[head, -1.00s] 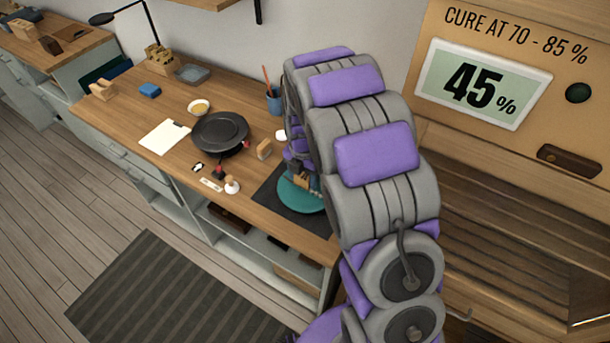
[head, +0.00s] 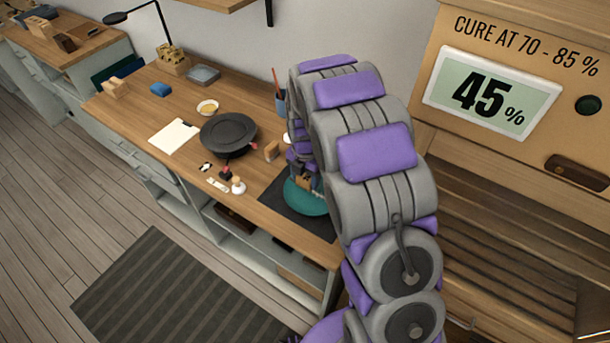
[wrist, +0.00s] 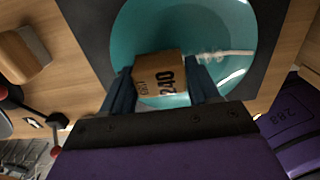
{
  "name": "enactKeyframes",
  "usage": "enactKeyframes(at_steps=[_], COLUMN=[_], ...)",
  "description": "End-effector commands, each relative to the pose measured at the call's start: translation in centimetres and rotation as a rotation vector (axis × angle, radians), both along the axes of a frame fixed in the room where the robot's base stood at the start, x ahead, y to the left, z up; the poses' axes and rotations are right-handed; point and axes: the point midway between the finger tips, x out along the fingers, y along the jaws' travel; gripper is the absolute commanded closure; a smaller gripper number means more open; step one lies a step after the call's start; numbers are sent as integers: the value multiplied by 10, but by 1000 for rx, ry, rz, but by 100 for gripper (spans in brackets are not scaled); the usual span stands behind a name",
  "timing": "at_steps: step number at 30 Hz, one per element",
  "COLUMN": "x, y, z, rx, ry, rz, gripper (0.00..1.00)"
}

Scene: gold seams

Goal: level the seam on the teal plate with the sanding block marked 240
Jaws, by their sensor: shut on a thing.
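The teal plate (head: 305,197) lies on a dark mat (head: 283,193) at the front right of the bench, partly hidden by my arm in the head view. In the wrist view the teal plate (wrist: 150,35) fills the upper middle, and a pale seam (wrist: 228,53) runs across its right side. My gripper (wrist: 160,82) is shut on the sanding block (wrist: 158,72), which reads "GRIT 240". The block is over the near part of the plate, left of the visible seam. I cannot tell whether it touches the plate.
A black plate (head: 229,132) with red-tipped clamps stands left of the mat. A wooden block (head: 271,151), a small bowl (head: 207,107), white paper (head: 174,136) and a cup (head: 281,103) are also on the bench. A cabinet with a 45% display (head: 492,93) stands at the right.

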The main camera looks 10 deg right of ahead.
Motion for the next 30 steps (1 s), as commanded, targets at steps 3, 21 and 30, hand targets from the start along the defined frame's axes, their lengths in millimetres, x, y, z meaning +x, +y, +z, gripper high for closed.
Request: enactKeyframes(at_steps=[3, 21, 30], x=[0, -3, -7], y=[0, 4, 7], z=[-3, -10, -10], rx=[-1, 0, 0], ry=[1, 0, 0], rz=[1, 1, 0], gripper=[64, 64, 64])
